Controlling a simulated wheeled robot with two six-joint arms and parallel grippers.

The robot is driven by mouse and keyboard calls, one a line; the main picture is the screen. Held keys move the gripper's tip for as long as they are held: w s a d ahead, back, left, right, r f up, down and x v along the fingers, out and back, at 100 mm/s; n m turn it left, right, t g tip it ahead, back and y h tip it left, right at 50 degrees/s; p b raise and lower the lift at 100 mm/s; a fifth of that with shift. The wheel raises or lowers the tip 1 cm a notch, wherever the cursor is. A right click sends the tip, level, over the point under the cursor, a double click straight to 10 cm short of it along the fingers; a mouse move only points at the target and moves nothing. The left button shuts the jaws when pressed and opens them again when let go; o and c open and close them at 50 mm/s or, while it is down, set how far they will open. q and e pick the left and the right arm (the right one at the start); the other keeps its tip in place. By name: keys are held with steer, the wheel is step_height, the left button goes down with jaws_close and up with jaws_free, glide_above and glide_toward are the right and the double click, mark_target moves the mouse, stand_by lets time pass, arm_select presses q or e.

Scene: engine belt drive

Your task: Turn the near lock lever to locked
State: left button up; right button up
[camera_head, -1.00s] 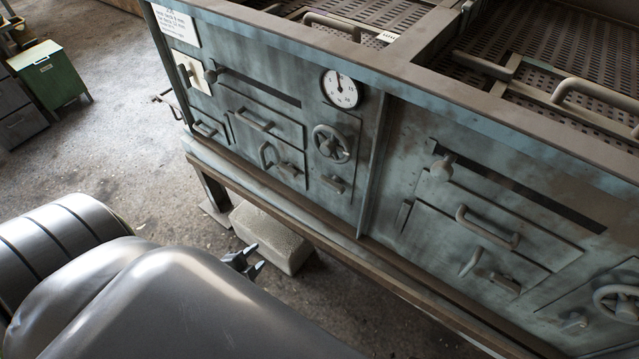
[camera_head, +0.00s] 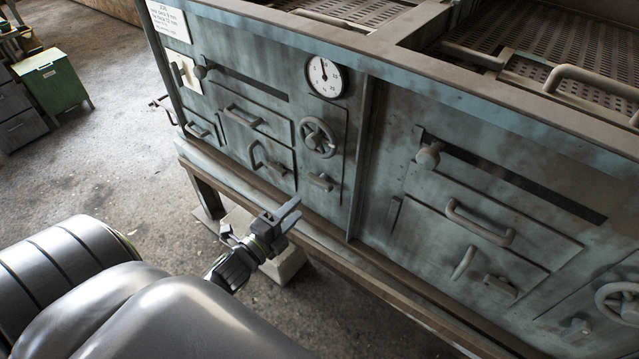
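Several small lever-like handles sit on the blue-grey machine front (camera_head: 385,255); I cannot tell for certain which is the near lock lever. One short lever (camera_head: 320,182) is below the left handwheel (camera_head: 318,138). Another short lever (camera_head: 500,287) is low on the right door, beside a slanted handle (camera_head: 462,263). A further one (camera_head: 577,327) is below the right handwheel (camera_head: 620,302). My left gripper (camera_head: 292,211) is in front of the lower ledge, below and left of the first lever, apart from it. Its fingers are spread and empty. My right gripper is out of view.
A rusty ledge (camera_head: 395,287) runs along the machine's foot. A pale block (camera_head: 288,268) lies on the floor beneath it. A round gauge (camera_head: 324,77) and bar handles (camera_head: 480,224) stick out from the front. A green cabinet (camera_head: 50,83) stands at far left, with open floor before it.

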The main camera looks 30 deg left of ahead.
mark_target(319, 187)
arm_select(q)
steer(key=w, duration=0.3)
steer(key=w+p, duration=0.1)
steer(key=w, duration=0.3)
steer(key=w+d, duration=0.1)
steer(key=w, duration=0.2)
steer(key=shift+w, duration=0.25)
steer(key=shift+p, duration=0.3)
jaws_close()
